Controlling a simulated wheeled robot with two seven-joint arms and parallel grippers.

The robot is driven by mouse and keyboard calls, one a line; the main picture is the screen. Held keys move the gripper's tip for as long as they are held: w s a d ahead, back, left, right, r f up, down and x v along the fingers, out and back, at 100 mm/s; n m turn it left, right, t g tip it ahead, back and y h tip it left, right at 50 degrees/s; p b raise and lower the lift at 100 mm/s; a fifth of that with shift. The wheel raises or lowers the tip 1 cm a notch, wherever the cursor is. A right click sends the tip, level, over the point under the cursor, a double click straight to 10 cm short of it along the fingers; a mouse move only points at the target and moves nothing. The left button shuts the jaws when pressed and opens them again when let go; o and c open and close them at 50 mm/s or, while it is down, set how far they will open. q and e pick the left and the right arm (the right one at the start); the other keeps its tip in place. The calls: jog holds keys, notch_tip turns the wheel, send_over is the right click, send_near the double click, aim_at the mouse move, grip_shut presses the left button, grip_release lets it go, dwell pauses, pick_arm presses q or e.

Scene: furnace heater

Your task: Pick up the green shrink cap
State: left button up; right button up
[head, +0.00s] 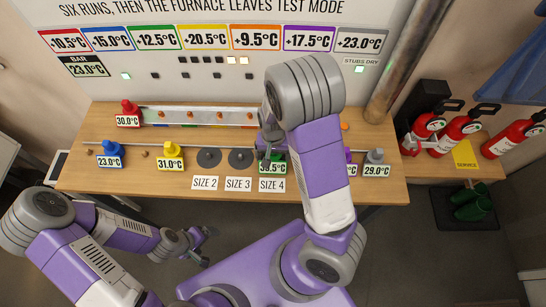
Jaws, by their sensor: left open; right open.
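The green shrink cap (272,169) stands on the wooden table in front of the slotted rail. Mostly its green base and temperature label, ending in .5°C, show; its top is hidden behind my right gripper. My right gripper (269,152) is open and directly over or around the top of the green cap; I cannot tell whether it touches. My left gripper (200,248) is open and empty, low in front of the table's front edge, well away from the cap.
Red (129,114), blue (109,155), yellow (170,157) and grey (375,157) caps stand on the table (80,180). A purple one is mostly hidden behind my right arm. Two dark discs (209,157) lie left of the green cap. Fire extinguishers (462,131) stand at right.

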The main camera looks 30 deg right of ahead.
jog(key=shift+c, duration=0.3)
jog(key=c, duration=1.1)
